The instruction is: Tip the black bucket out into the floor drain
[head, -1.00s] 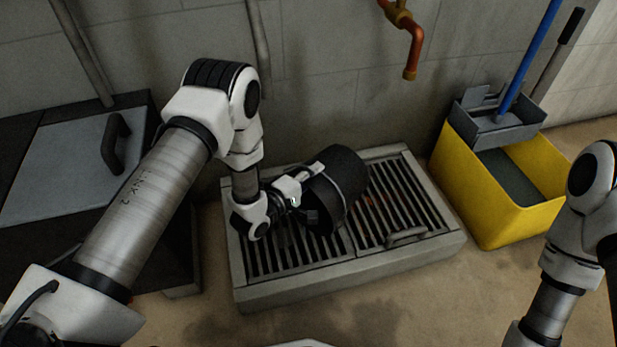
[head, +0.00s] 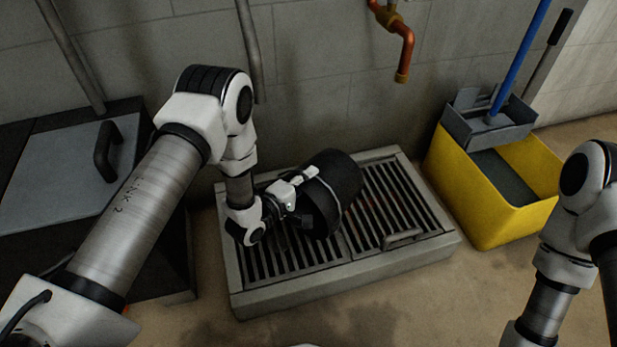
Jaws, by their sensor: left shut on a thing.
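The black bucket (head: 337,180) is tipped onto its side above the left and middle part of the floor drain (head: 345,286), a raised pale frame with dark slatted grates. My left gripper (head: 304,190) is shut on the bucket from its left side. The bucket's mouth is turned away from view, so I cannot see inside it or tell whether anything is coming out. I cannot tell if the bucket touches the grate. My right arm shows at the right edge, but its gripper is out of view.
A yellow mop bucket (head: 478,215) with a grey wringer (head: 489,124) and a blue handle stands right of the drain. A copper pipe (head: 405,55) hangs from the wall above. A dark chest with a grey lid (head: 65,170) stands at the left. A grate handle (head: 404,238) sticks up.

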